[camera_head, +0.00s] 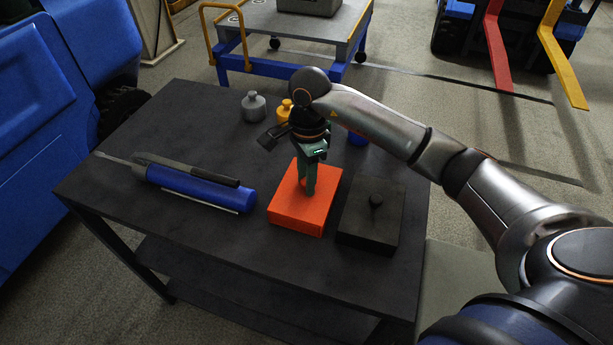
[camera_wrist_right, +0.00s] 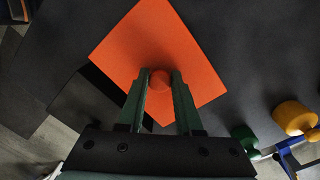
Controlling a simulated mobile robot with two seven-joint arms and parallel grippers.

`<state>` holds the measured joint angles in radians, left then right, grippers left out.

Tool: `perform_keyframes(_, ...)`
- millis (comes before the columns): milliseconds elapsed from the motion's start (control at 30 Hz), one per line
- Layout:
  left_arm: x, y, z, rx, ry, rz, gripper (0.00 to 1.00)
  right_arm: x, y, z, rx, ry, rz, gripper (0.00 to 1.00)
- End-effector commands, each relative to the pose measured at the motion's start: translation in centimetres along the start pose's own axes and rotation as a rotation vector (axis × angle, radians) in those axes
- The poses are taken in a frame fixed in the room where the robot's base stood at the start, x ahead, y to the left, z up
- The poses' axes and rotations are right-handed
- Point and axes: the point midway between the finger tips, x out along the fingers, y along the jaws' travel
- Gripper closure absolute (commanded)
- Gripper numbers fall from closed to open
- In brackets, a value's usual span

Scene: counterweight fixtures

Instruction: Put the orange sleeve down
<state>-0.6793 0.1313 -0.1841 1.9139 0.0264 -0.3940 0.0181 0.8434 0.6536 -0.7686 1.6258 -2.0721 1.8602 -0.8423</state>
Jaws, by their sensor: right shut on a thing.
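The orange sleeve (camera_head: 296,212) is a flat square orange block with a round knob (camera_wrist_right: 159,80) on top. My right gripper (camera_head: 309,190) has its green fingers closed on this knob, one on each side, and points down from above. In the right wrist view the fingers (camera_wrist_right: 160,84) show against the orange top (camera_wrist_right: 150,38). The block looks level and is over the dark table (camera_head: 215,155). I cannot tell whether its underside touches the tabletop. My left gripper is not in view.
A black block with a knob (camera_head: 370,226) stands close to the right of the sleeve. A blue and grey tool (camera_head: 195,187) lies to the left.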

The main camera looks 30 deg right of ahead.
Motion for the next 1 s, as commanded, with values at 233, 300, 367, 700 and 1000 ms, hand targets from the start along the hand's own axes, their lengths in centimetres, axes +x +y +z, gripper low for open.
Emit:
perform_keyframes(233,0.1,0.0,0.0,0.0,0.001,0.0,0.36,0.1,0.0,0.0,0.0,0.0,0.0,0.43)
perform_keyframes(300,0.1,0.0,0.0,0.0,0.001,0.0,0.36,0.1,0.0,0.0,0.0,0.0,0.0,0.36)
perform_keyframes(367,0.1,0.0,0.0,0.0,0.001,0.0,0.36,0.1,0.0,0.0,0.0,0.0,0.0,0.36)
perform_keyframes(700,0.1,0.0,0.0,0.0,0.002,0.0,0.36,-1.2,-0.1,0.0,0.0,-0.001,-0.004,0.36)
perform_keyframes(1000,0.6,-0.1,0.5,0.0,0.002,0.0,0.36,-7.7,-0.1,0.0,0.0,0.0,-0.006,0.36)
